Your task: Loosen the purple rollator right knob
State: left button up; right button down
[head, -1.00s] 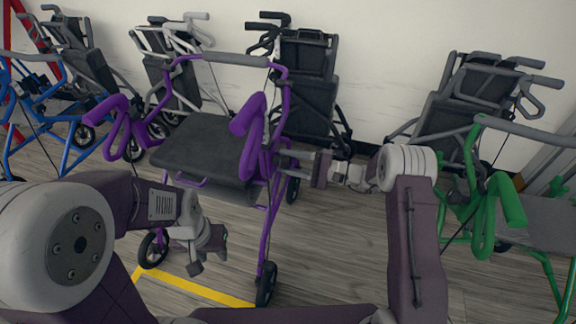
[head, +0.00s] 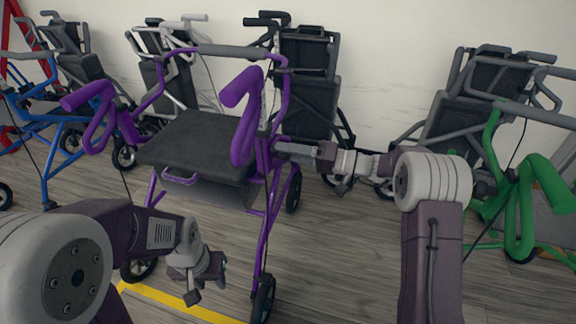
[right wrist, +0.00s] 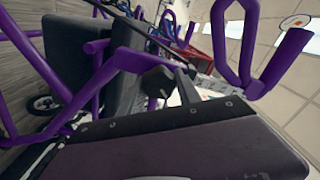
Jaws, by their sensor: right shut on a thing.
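The purple rollator (head: 165,185) stands in the middle of the head view, upright, with a dark seat and two looped purple handles. My right gripper (head: 282,149) reaches in from the right to its right upright, just below the right handle (head: 240,105). It is shut on the dark right knob (right wrist: 156,82), which shows in the right wrist view beyond the broad edge of my gripper. The jaws hide part of the knob. My left gripper (head: 192,292) hangs low in front of the rollator, apart from it. Its jaws are too small to judge.
A green rollator (head: 535,190) stands close on the right, and a blue one (head: 45,140) on the left. Several folded rollators (head: 305,85) line the white wall. Yellow tape (head: 180,305) marks the grey floor.

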jog(key=n+b, duration=0.2)
jog(key=b, duration=0.1)
jog(key=n+b, duration=0.1)
jog(key=b, duration=0.2)
jog(key=shift+f+n+b, duration=0.3)
jog(key=shift+n+b, duration=0.05)
jog(key=shift+n, duration=0.05)
jog(key=shift+r+n+b, duration=0.2)
jog(key=shift+n+b, duration=0.2)
jog(key=shift+b, duration=0.15)
jog(key=c, duration=0.8)
grip_release()
jog(key=shift+r, duration=0.1)
jog(key=shift+c, duration=0.2)
